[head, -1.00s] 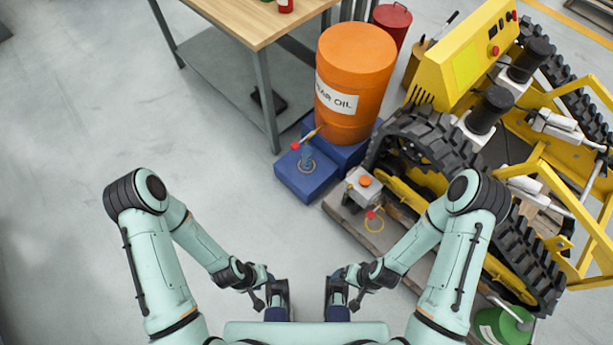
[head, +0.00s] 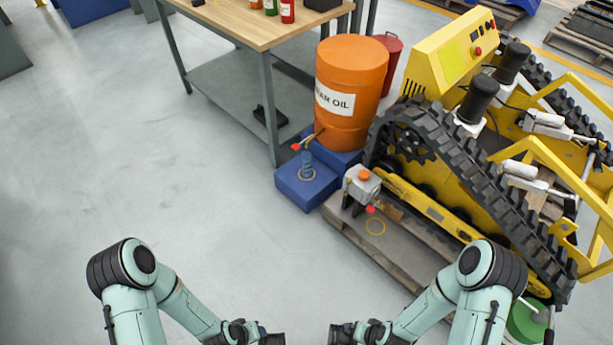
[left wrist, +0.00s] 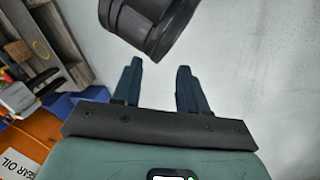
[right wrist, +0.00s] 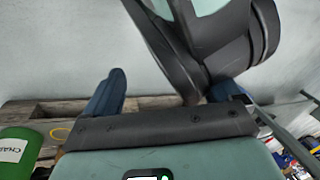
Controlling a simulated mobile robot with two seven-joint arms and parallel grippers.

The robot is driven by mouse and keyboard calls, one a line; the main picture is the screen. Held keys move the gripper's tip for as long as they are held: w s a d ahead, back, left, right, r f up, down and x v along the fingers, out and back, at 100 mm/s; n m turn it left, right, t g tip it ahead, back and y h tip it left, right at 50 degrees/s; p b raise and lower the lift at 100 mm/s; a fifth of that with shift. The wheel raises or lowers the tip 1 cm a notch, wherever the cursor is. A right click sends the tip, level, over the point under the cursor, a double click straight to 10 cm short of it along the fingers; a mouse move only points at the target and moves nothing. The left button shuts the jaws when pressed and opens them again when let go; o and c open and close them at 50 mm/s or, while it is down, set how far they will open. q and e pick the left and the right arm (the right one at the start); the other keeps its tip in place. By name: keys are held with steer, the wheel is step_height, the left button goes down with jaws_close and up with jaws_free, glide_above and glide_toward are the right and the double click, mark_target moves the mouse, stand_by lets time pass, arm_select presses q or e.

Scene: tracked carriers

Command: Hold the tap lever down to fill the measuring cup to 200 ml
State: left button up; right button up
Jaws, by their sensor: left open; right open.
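The orange gear oil drum (head: 352,72) stands on a blue stand. A brass-coloured tap (head: 318,134) with a red-tipped lever (head: 296,147) sticks out low on its front left. What looks like a small bluish clear measuring cup (head: 306,162) stands below the tap, by a yellow ring; its level and marks are too small to read. My left gripper (left wrist: 160,78) is open and empty. My right gripper (right wrist: 170,88) is open, with nothing seen between its fingers. Both are at the bottom edge of the head view, well short of the drum, their fingers cut off there.
The blue stand (head: 290,188) rests on the floor beside a pallet (head: 400,250). On it are a grey box (head: 361,184) with an orange cap and a yellow tracked machine (head: 430,205). A workbench (head: 250,22) stands behind left. The floor at front left is clear.

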arm_select(q)
steer(key=shift+w, duration=0.1)
arm_select(e)
steer(key=shift+w, duration=0.1)
